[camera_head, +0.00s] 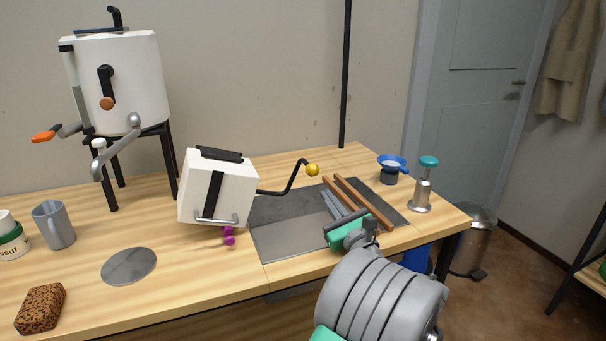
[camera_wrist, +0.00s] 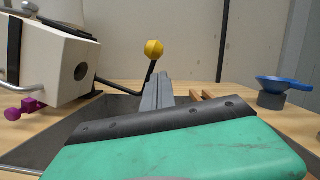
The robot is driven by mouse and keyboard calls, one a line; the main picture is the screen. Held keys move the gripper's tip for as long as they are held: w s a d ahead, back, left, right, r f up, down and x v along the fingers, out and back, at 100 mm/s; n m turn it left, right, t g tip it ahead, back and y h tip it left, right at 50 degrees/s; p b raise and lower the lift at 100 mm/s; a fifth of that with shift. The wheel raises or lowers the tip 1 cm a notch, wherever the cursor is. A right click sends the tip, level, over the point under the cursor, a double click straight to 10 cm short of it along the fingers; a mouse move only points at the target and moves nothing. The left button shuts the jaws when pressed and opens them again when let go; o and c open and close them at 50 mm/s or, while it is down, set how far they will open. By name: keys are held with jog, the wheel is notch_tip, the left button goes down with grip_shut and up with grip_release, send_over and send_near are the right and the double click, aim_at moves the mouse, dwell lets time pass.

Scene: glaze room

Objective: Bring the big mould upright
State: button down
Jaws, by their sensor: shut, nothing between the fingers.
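The big mould (camera_head: 240,193) looks to be the white box in the middle of the bench, tilted over to one side. It has a black strap, a grey bar handle and a purple knob (camera_head: 229,236) below it. In the wrist view the mould (camera_wrist: 45,62) shows at the left with a round hole in its side. A bent black lever (camera_head: 290,182) runs from it to the right and ends in a yellow ball (camera_head: 313,170). My gripper (camera_head: 331,197) is shut and empty, apart from the ball, to its lower right. In the wrist view the fingers (camera_wrist: 158,80) point just below the ball.
A grey sunken tray (camera_head: 290,243) with two wooden bars (camera_head: 363,203) lies under my gripper. A blue funnel (camera_head: 393,162) and a teal-topped dispenser (camera_head: 422,188) stand right. A white drum (camera_head: 135,75) on black legs, a mug (camera_head: 55,226) and a sponge (camera_head: 40,308) are left.

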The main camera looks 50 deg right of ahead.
jog(key=shift+w+a, duration=0.1)
jog(key=shift+w, duration=0.1)
jog(key=p+x, duration=0.4)
jog(key=x, duration=0.6)
jog(key=shift+a+p, duration=0.1)
jog(key=shift+p, duration=0.25)
